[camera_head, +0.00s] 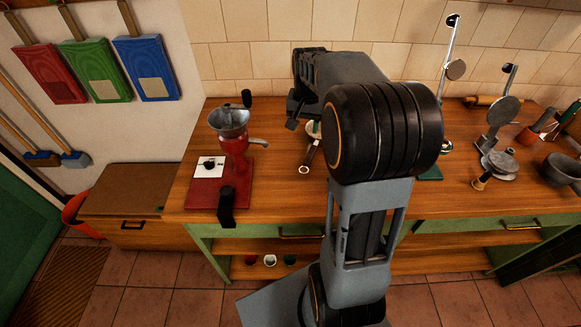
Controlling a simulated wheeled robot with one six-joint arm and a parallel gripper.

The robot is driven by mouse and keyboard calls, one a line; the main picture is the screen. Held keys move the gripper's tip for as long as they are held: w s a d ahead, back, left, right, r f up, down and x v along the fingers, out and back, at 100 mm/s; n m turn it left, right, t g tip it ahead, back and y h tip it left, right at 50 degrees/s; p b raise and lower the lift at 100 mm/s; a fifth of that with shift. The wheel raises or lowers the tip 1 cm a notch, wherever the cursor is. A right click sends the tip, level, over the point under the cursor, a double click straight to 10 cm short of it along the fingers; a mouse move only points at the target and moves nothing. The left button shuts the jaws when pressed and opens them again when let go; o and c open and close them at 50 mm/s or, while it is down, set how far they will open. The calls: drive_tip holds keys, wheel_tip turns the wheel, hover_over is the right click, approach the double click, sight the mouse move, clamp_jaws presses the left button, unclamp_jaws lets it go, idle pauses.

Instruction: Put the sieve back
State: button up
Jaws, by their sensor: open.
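A small dark-handled tool (308,157), which may be the sieve, lies on the wooden worktop near the middle. Its handle points toward the front edge and ends in a light ring. Its far end, near a pale and green spot, is partly hidden by my arm, so I cannot tell its full shape. My gripper (293,112) is at the end of my arm, above the back of the worktop, left of the arm's large black joint. It is open, and I see nothing held in it. No clear resting place for the sieve can be made out.
A red hand grinder (236,145) stands on a red board left of the tool, with a white card (209,167) beside it. A tall metal stand (447,75), a hinged round-plated press (500,115) and a dark pot (562,172) stand right.

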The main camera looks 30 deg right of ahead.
drive_tip(key=s+a+n+t, duration=0.3)
drive_tip(key=s+a+n, duration=0.4)
drive_tip(key=s+a, duration=0.7)
drive_tip(key=shift+s+f+n, duration=0.3)
drive_tip(key=shift+s+n, duration=0.1)
drive_tip(key=shift+s, duration=0.35)
